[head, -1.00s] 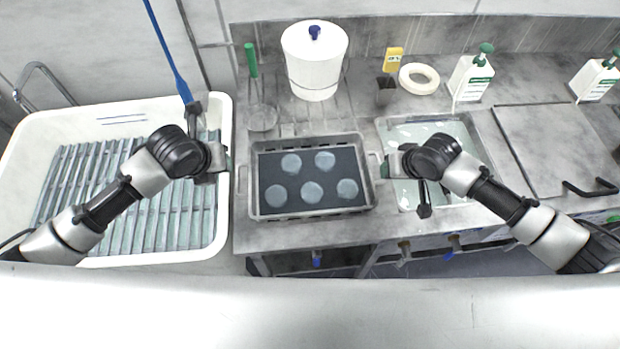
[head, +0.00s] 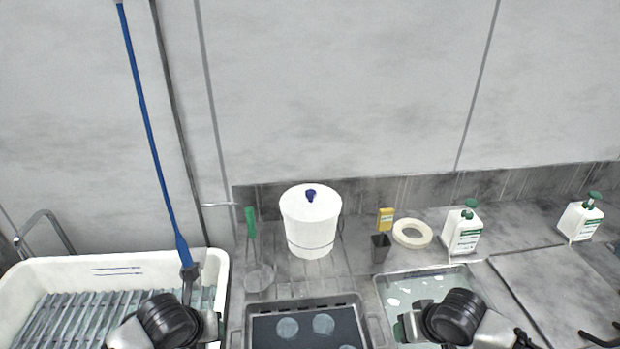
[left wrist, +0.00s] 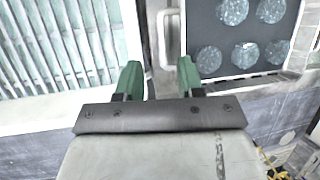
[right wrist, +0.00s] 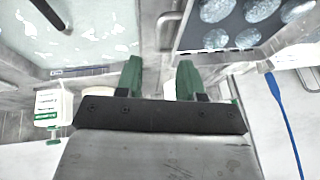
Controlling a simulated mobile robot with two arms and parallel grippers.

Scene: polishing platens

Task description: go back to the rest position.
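The grey tray (head: 250,310) with a dark mat and round pale discs (head: 323,324) stands on the counter, cut off by the bottom of the head view. My left gripper (head: 217,326) is beside its left side, and my right gripper (head: 402,328) is beside its right side. In the left wrist view the fingers (left wrist: 158,78) are apart with nothing between them; the tray handle (left wrist: 162,40) lies beyond them. In the right wrist view the fingers (right wrist: 158,78) are also apart and empty, with the other tray handle (right wrist: 160,30) beyond them.
A white basin (head: 60,268) with slats is at left, and a blue-handled tool (head: 150,130) rises from it. A white lidded bucket (head: 311,225) stands behind the tray. A ring (head: 412,233), a shallow wet basin (head: 430,284) and pump bottles (head: 464,232) are at right.

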